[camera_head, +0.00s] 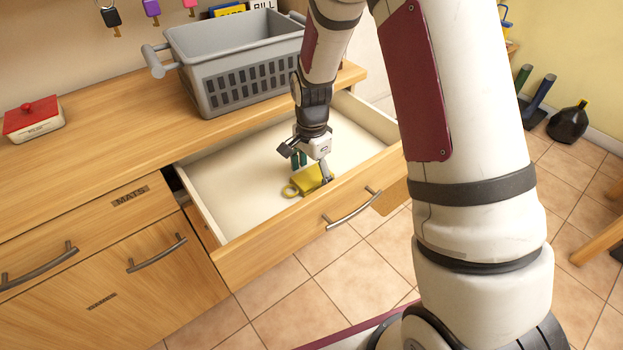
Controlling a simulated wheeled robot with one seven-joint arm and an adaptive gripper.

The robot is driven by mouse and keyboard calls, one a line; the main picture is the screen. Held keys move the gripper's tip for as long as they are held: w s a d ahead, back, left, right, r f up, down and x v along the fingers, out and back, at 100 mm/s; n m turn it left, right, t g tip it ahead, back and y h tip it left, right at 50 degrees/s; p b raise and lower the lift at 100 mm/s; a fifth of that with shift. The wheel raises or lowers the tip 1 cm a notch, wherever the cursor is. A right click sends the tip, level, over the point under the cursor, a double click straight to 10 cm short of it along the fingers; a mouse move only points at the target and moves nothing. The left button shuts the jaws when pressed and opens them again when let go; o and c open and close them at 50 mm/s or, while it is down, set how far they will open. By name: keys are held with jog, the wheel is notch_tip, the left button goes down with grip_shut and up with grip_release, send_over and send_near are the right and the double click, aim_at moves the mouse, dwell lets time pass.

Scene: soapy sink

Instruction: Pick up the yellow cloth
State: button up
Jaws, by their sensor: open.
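A small yellow item (311,181), which I take to be the yellow cloth, lies on the white floor of the open drawer (235,195), near its front wall. A paler yellow ring-like part (290,190) shows at its left end; I cannot tell if it belongs to the same item. My gripper (306,167) points down into the drawer, just above and partly over the yellow item. Its jaws are apart, with one finger to the right of the item. I cannot tell if a finger touches it.
The drawer's front wall and handle (353,208) stand close in front of the gripper. A grey basket (240,62) stands on the wooden counter (110,125) behind. A red-lidded box (33,118) sits at the left. The drawer's left part is bare.

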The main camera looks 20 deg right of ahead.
aim_at(312, 176)
jog(key=c, duration=1.1)
jog(key=shift+c, duration=0.2)
notch_tip(312, 176, up, 10)
jog(key=p, duration=0.1)
jog(key=o, duration=0.3)
jog(key=shift+c, duration=1.4)
